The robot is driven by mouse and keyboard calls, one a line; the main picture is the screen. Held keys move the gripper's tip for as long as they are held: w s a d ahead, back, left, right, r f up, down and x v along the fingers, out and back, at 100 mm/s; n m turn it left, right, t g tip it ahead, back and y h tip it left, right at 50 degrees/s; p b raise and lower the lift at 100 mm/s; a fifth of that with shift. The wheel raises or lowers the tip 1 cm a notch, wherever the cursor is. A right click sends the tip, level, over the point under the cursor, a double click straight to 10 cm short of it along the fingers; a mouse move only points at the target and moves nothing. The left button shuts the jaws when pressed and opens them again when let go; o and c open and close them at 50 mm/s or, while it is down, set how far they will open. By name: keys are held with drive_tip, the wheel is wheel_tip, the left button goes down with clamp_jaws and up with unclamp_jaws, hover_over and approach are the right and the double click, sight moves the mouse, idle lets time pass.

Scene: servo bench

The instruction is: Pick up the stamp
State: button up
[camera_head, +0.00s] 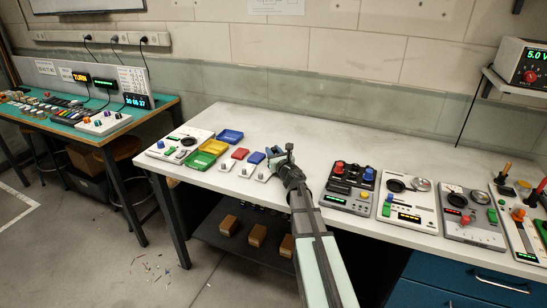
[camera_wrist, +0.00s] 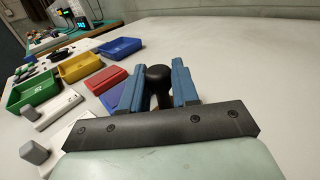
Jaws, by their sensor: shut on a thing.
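The stamp shows in the wrist view as a black, round-topped handle (camera_wrist: 158,74) between the two blue fingers of my gripper (camera_wrist: 158,88). The fingers are shut on it from both sides. Its lower part is hidden behind the dark gripper bar. In the head view my gripper (camera_head: 281,154) is low over the white bench, just right of the blue pad (camera_head: 257,157). The stamp is too small and too covered there to make out clearly. I cannot tell whether its base touches the bench.
A red pad (camera_head: 240,153) and small white blocks with grey knobs (camera_head: 245,170) lie left of my gripper. Beyond are blue (camera_head: 230,136), yellow (camera_head: 213,146) and green (camera_head: 200,160) trays. Control panels (camera_head: 350,190) stand to the right. The bench behind is clear.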

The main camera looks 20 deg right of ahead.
sight(273, 148)
clamp_jaws()
drive_tip(key=shift+r, duration=5)
drive_tip(key=shift+o, duration=2.1)
unclamp_jaws()
drive_tip(key=c, duration=0.3)
drive_tip(key=shift+w+a+f, duration=0.7)
drive_tip(key=shift+a+f, duration=0.3)
drive_tip(key=shift+f, duration=0.2)
drive_tip(key=shift+w+a+f, duration=0.75)
drive_tip(key=shift+a+f, duration=0.2)
drive_tip(key=shift+f, duration=0.25)
drive_tip(key=shift+w+a+f, duration=0.7)
drive_tip(key=shift+a+f, duration=0.3)
drive_tip(key=shift+f, duration=0.2)
drive_tip(key=shift+c, duration=0.2)
